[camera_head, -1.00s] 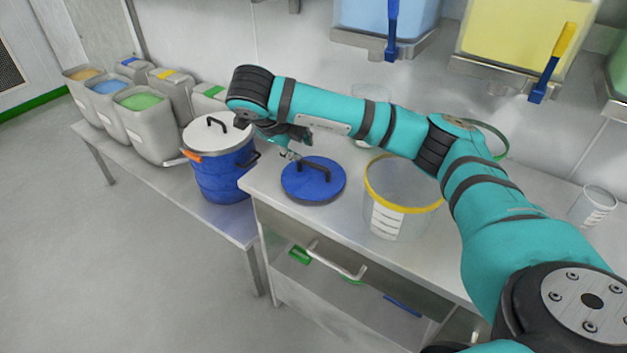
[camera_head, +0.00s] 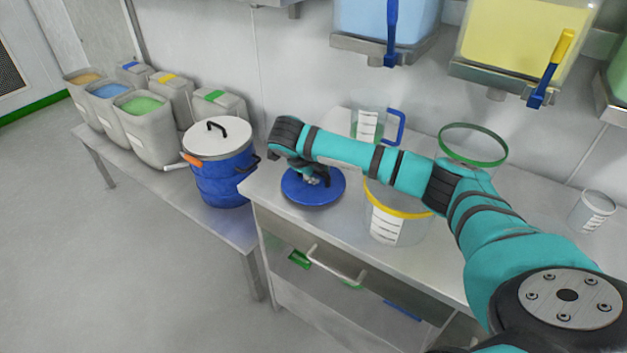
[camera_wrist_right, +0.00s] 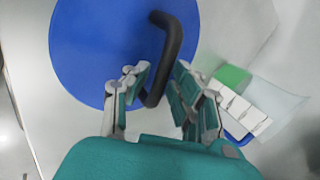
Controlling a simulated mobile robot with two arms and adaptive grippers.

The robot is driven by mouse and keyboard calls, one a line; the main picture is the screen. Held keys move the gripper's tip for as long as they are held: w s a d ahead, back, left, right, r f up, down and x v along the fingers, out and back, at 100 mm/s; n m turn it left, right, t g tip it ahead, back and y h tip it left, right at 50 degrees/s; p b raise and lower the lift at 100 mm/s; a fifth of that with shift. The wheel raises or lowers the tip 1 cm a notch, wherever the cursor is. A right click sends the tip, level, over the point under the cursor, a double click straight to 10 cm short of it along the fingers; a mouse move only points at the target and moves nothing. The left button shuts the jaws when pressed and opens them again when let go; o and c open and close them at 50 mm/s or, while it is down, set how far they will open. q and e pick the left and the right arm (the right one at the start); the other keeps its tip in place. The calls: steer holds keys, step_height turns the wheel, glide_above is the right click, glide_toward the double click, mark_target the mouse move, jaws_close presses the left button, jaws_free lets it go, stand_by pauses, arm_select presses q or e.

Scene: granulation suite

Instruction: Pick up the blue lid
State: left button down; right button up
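The blue lid (camera_head: 313,190) lies flat on the steel counter, left of the yellow-rimmed bucket. In the right wrist view the lid (camera_wrist_right: 85,50) fills the upper left, and its black arched handle (camera_wrist_right: 172,45) stands up from it. My right gripper (camera_head: 314,179) is low over the lid and covers its handle in the head view. In the right wrist view its two fingers (camera_wrist_right: 158,85) are apart, with the near end of the handle between them; I cannot tell that either finger touches it. My left gripper is not in view.
A clear yellow-rimmed bucket (camera_head: 396,220) stands under my right forearm. A jug with a blue handle (camera_head: 368,125), a green-rimmed container (camera_head: 472,147) and a small beaker (camera_head: 592,211) stand on the counter. A blue drum with white lid (camera_head: 220,175) stands left of the counter.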

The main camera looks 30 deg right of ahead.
steer(key=shift+c, duration=0.4)
jaws_close()
